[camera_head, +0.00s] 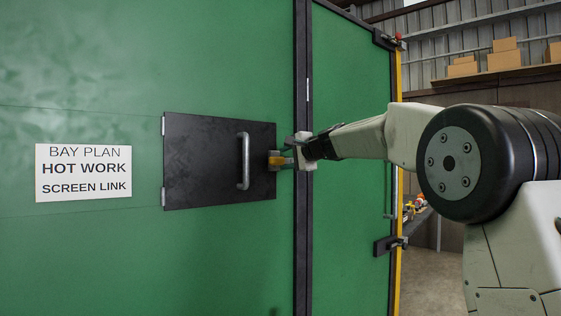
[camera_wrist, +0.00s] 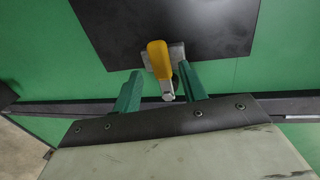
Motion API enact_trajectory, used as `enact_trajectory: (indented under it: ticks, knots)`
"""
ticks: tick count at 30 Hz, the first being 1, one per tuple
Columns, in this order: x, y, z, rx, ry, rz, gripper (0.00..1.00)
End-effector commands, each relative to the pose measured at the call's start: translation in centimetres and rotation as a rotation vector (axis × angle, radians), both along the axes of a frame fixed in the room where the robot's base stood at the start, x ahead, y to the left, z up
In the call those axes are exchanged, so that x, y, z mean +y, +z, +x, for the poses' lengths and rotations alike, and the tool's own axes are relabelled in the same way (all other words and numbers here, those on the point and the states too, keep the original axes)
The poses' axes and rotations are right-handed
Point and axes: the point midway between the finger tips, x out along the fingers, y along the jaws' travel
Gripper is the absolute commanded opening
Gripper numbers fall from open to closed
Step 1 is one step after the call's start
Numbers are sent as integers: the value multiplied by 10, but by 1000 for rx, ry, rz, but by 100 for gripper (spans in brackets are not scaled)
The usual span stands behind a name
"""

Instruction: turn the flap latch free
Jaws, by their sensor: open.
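The flap (camera_head: 205,160) is a black panel on the green wall, hinged at its left edge, with a grey upright bar handle (camera_head: 244,161). It looks closed. The flap latch (camera_head: 275,160) sits at the flap's right edge. In the wrist view the latch shows a yellow lever (camera_wrist: 158,60) on a grey metal plate. My gripper (camera_head: 288,152) is at the latch, coming from the right. In the wrist view its two green fingers (camera_wrist: 158,85) are open, one on either side of the lever's lower end. I cannot tell whether either finger touches it.
A white sign (camera_head: 83,172) is left of the flap. A dark upright frame (camera_head: 303,230) runs close beside the latch, with another green panel (camera_head: 350,230) right of it. A shelf with boxes (camera_head: 495,55) stands far back right. The wall below the flap is mostly bare.

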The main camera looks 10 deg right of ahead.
Motion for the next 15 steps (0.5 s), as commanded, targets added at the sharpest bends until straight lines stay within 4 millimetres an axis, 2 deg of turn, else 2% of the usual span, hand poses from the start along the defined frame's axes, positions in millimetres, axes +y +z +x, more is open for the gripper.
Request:
enact_trajectory:
  ticks: [3, 6, 15]
  knots:
    - [8, -5, 17, 0, 1, -2, 42]
    - [12, -6, 26, 0, 1, -1, 42]
    - [14, -7, 31, -1, 0, -2, 42]
